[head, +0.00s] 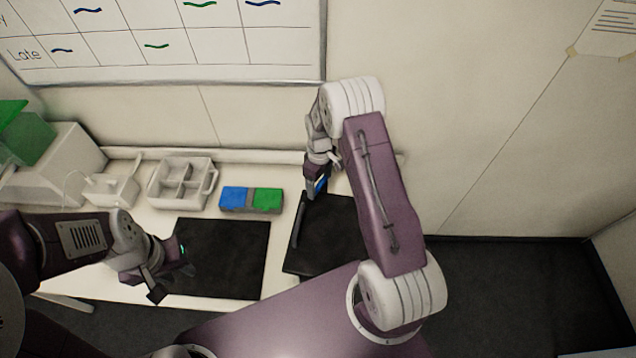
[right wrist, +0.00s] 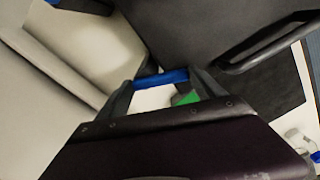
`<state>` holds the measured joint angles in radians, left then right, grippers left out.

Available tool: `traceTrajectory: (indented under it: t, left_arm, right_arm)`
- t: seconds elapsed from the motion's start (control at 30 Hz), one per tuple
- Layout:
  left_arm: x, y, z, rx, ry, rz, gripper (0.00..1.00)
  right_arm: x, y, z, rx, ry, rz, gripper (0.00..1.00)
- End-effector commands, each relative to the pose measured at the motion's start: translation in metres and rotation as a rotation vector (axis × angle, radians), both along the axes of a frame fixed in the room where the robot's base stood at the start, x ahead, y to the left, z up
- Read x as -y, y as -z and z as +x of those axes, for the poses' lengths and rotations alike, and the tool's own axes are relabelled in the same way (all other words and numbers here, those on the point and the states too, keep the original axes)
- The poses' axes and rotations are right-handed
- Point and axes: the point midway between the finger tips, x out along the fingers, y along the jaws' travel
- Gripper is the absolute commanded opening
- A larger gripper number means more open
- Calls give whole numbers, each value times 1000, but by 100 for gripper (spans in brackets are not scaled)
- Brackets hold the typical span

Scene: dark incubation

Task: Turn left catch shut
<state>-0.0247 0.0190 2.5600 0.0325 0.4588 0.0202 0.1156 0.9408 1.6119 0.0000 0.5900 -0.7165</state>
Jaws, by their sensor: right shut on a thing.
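A dark case (head: 335,235) lies on the table right of centre, with a dark handle (head: 298,225) along its left side. It also fills the top of the right wrist view (right wrist: 200,30), where the handle (right wrist: 272,45) shows too. My right gripper (head: 317,186) is at the case's far left corner, shut on a blue catch. The blue catch (right wrist: 160,78) spans between the fingertips in the right wrist view; a small green part (right wrist: 186,98) shows behind it. Whether the catch is turned is unclear. My left gripper (head: 168,272) is open and empty over the black mat's left edge.
A black mat (head: 225,258) lies on the white table, left of the case. A blue and green block (head: 250,199), a white compartment tray (head: 181,182) and a small white container (head: 112,188) stand behind it. The wall is close behind the right gripper.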

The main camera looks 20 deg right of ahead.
Motion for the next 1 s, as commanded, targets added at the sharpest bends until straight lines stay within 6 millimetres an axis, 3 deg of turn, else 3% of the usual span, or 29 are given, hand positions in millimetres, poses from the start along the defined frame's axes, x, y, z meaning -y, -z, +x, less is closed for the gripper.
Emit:
traceTrajectory:
  t: [0.5, 1.0]
  left_arm:
    - [0, 15, 0, 0, 0, 0, 34]
    - [0, 18, 0, 0, 0, 0, 34]
  right_arm:
    - [7, -2, -4, 8, -399, -1, 38]
    - [10, -2, -5, 7, -534, -3, 38]
